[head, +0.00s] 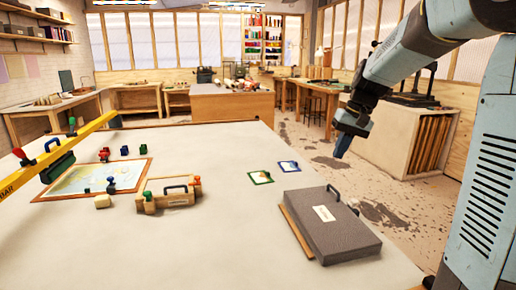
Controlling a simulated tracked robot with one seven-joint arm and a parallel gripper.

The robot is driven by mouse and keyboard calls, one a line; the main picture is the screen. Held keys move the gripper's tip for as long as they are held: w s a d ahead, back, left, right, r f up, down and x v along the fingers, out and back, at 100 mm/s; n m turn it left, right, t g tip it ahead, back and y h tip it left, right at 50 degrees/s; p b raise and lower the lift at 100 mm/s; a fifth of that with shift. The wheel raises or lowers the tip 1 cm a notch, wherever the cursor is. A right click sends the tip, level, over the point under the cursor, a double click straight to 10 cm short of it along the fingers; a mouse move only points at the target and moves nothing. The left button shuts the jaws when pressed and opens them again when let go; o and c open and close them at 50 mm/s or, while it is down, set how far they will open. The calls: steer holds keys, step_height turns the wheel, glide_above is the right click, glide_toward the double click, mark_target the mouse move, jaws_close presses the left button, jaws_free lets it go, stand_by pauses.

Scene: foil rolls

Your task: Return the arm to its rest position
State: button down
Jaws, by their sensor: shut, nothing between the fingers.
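My gripper (342,146) hangs at the end of my arm in the right half of the head view. It points down, with its fingers together and nothing held between them. It is in the air, past the right edge of the white table (215,235) in the picture, above and behind the grey case. My arm comes in from the upper right, bent downward at the wrist.
On the table are a grey case (345,240) with a handle, two small framed cards (260,177), a wooden block holder (160,200), a framed map (80,180) with small coloured pieces, and a yellow bar (55,155). The table's front middle is clear.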

steer(key=s+t+h, duration=0.3)
steer(key=s+t, duration=0.1)
steer(key=s, duration=2.2)
steer(key=shift+n+t, duration=0.3)
steer(key=c, duration=1.8)
jaws_free()
steer(key=shift+c, duration=0.2)
